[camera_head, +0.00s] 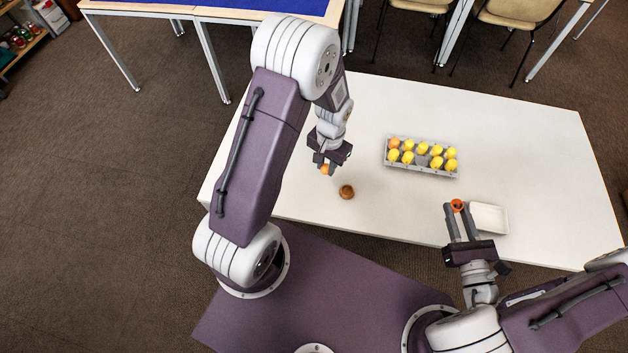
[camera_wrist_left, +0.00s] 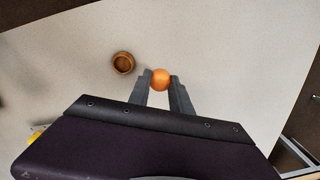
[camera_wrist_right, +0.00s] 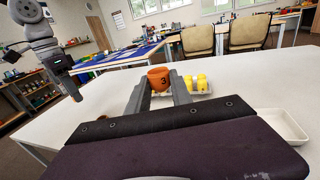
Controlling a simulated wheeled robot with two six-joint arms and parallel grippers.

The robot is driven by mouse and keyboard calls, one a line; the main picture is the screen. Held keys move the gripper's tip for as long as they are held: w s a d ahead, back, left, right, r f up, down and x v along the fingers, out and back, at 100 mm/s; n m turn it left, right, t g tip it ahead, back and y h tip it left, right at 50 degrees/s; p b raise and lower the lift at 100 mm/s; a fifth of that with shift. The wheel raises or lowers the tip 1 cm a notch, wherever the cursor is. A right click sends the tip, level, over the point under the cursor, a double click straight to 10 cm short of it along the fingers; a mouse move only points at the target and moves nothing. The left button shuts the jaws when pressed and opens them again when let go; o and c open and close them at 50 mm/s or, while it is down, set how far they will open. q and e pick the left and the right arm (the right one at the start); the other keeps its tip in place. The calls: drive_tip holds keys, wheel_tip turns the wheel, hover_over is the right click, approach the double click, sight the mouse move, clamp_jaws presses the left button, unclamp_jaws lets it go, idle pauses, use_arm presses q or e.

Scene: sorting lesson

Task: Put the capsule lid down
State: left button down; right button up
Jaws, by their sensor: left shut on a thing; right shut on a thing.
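My left gripper (camera_head: 322,165) is shut on a smooth, rounded orange piece that looks like the capsule lid (camera_wrist_left: 161,79). It is above the table, up and left of a small brown wooden cup (camera_head: 347,192) in the head view. The cup also shows in the left wrist view (camera_wrist_left: 123,62) and looks empty there. My right gripper (camera_head: 456,212) is shut on an orange cup-shaped capsule half marked 3 (camera_wrist_right: 159,79), with its open side up. It is near the table's front edge, left of a white tray (camera_head: 489,218).
A grey egg carton (camera_head: 424,169) with several yellow capsules and one orange one stands mid-table. One of its front pockets looks empty. The white table (camera_head: 530,130) is clear at the right and far side. Chairs and a blue-topped table stand beyond.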

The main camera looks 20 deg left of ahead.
use_arm(q)
hover_over(307, 186)
wheel_tip(307, 186, down, 4)
drive_tip(key=shift+r, duration=0.15)
wheel_tip(307, 186, down, 4)
drive_tip(key=shift+r+b, duration=0.1)
drive_tip(key=shift+b, duration=0.35)
drive_tip(key=shift+w, duration=0.1)
drive_tip(key=shift+f, duration=0.2)
drive_tip(key=shift+f+b, duration=0.5)
drive_tip(key=shift+b, duration=0.05)
drive_tip(key=c, duration=1.2)
unclamp_jaws()
drive_tip(key=shift+o, duration=0.2)
